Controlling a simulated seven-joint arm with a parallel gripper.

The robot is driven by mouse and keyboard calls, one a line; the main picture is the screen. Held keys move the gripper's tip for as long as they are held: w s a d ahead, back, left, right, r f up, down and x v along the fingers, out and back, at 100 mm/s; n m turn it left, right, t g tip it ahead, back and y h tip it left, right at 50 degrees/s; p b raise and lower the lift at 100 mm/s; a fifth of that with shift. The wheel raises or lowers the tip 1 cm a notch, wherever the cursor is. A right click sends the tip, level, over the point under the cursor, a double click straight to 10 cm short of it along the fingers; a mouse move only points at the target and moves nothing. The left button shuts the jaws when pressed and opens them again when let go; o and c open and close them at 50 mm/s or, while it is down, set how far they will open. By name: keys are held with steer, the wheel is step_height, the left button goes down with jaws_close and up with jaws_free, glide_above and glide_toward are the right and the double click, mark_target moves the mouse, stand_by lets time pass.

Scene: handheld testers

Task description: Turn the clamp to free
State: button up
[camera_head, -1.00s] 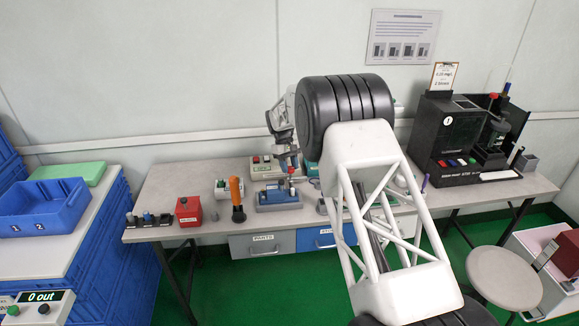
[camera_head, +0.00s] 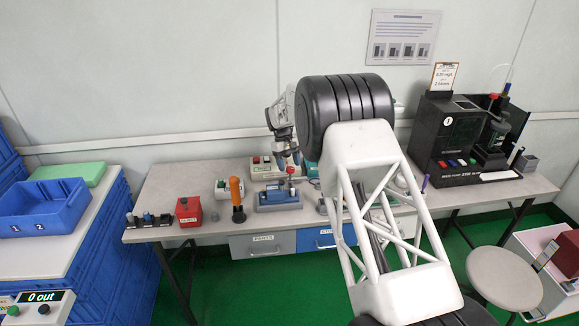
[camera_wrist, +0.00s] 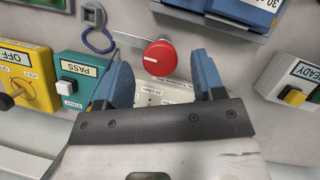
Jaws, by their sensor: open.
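A round red knob (camera_wrist: 160,58) with a short white mark on its face shows in the wrist view. It sits above a pale plate with small printed labels (camera_wrist: 165,96), partly hidden by my gripper; I cannot read whether one says free. In the head view my gripper (camera_head: 287,158) is just above the knob.
A yellow OFF switch box (camera_wrist: 25,78) and teal PASS box (camera_wrist: 80,84) lie left in the wrist view, a READY box (camera_wrist: 295,80) right. On the bench (camera_head: 165,182) stand an orange-handled tool (camera_head: 236,192), a red box (camera_head: 188,208) and a black machine (camera_head: 445,135).

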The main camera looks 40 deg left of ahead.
steer(key=s+v, duration=0.1)
steer(key=v, duration=0.5)
steer(key=shift+w+r, duration=0.3)
steer(key=shift+w, duration=0.25)
steer(key=shift+a, duration=0.15)
